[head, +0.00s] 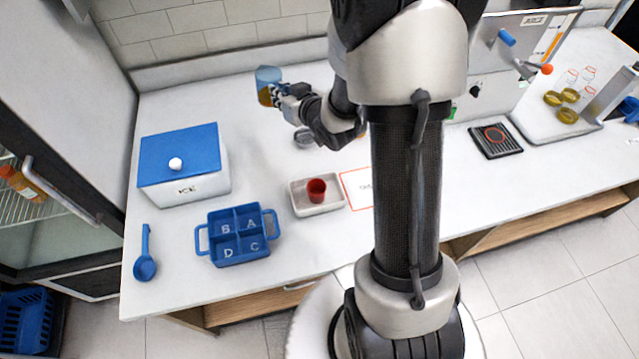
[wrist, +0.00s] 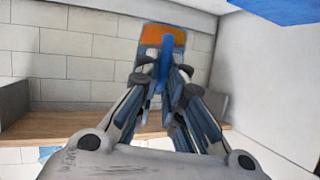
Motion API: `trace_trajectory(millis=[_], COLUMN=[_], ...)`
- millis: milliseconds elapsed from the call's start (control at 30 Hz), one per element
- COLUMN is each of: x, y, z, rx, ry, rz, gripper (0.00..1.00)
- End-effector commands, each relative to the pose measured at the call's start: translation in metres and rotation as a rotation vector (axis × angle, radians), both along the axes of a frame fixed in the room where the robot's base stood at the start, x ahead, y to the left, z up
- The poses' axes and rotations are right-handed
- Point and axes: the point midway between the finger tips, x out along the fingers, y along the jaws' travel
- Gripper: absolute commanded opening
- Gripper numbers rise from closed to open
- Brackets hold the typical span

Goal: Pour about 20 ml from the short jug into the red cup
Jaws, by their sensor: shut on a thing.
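The short jug (head: 268,76) is bluish and see-through, with orange liquid in its lower part. My gripper (head: 284,92) is shut on it and holds it above the back of the counter. In the wrist view the jug (wrist: 151,37) shows beyond my fingers (wrist: 163,80), with its blue handle between them and orange liquid inside. The jug looks roughly upright in the head view. The red cup (head: 317,190) stands upright in a white tray (head: 301,208), nearer the front of the counter and apart from the jug. I cannot tell what is in the cup.
A white ice box with a blue lid (head: 180,148) stands at the left. A blue divided caddy (head: 237,257) and blue scoop (head: 145,267) lie in front of it. A small clear round item (head: 304,137) is below my gripper. My arm hides the counter's middle.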

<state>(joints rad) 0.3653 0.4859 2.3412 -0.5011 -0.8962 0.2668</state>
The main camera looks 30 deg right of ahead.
Motion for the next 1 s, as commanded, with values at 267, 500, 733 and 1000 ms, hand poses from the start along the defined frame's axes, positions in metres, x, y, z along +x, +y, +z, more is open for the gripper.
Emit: trace_trajectory(millis=[267, 500, 733, 1000], x=[-0.044, -0.104, -0.179, -0.264], y=[-0.075, -0.117, -0.131, -0.111], z=[-0.062, -0.112, -0.153, -0.175], rx=[-0.014, -0.032, -0.051, -0.075], ry=[0.003, -0.002, -0.008, -0.016], rz=[0.07, 0.162, 0.256, 0.347], gripper=[0.0, 0.0, 0.0, 0.0])
